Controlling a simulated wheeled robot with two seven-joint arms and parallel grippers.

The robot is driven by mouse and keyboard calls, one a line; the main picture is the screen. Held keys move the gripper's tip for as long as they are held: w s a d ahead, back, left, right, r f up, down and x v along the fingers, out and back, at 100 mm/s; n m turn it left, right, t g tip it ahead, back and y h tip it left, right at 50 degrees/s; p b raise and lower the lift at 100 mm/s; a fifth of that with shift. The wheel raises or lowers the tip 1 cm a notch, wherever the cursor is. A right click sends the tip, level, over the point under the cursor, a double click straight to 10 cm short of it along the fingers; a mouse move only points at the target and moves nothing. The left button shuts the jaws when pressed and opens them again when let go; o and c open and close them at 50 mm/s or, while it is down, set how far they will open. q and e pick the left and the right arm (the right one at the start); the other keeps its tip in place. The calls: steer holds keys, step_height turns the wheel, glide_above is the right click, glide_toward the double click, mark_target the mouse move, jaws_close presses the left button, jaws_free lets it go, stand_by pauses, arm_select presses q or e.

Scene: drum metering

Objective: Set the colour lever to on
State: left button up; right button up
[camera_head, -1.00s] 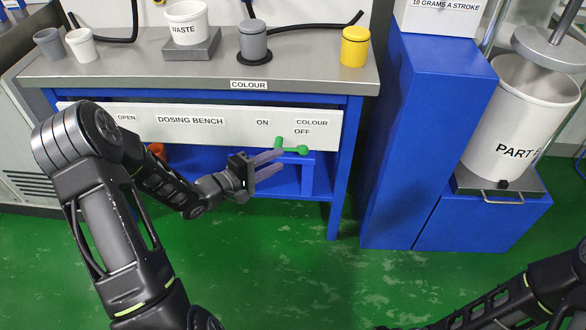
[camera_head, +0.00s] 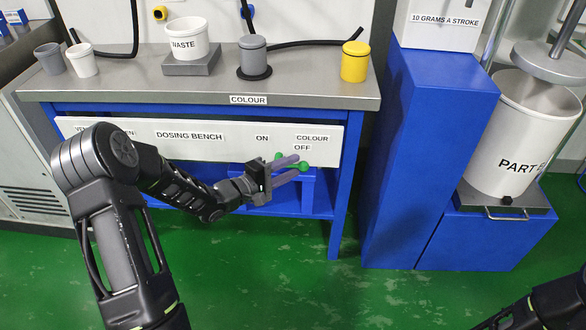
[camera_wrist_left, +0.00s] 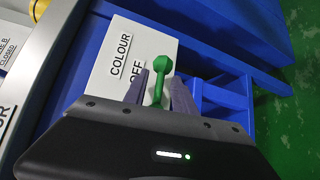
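The green colour lever (camera_head: 303,166) is on the white front panel of the dosing bench, below the OFF label (camera_head: 302,147). Its knob end points right, on the OFF side; the ON label (camera_head: 262,138) is to the left. My left gripper (camera_head: 290,168) is at the lever, fingers open. In the left wrist view the lever (camera_wrist_left: 159,75) shows between the two grey fingers (camera_wrist_left: 155,90), with a gap visible on each side; I cannot tell whether either finger touches it. My right gripper is out of view; only part of my right arm shows at the lower right.
The bench top (camera_head: 120,80) carries a WASTE pot (camera_head: 187,42), a grey canister (camera_head: 253,58), a yellow canister (camera_head: 355,62) and small cups. A blue cabinet (camera_head: 425,140) stands right of the bench. A white PART drum (camera_head: 515,140) is farther right. The green floor in front is clear.

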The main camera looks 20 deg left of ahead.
arm_select(q)
steer(key=shift+w+d+f, duration=0.1)
steer(key=shift+w+d, duration=0.15)
steer(key=shift+w, duration=0.3)
jaws_close()
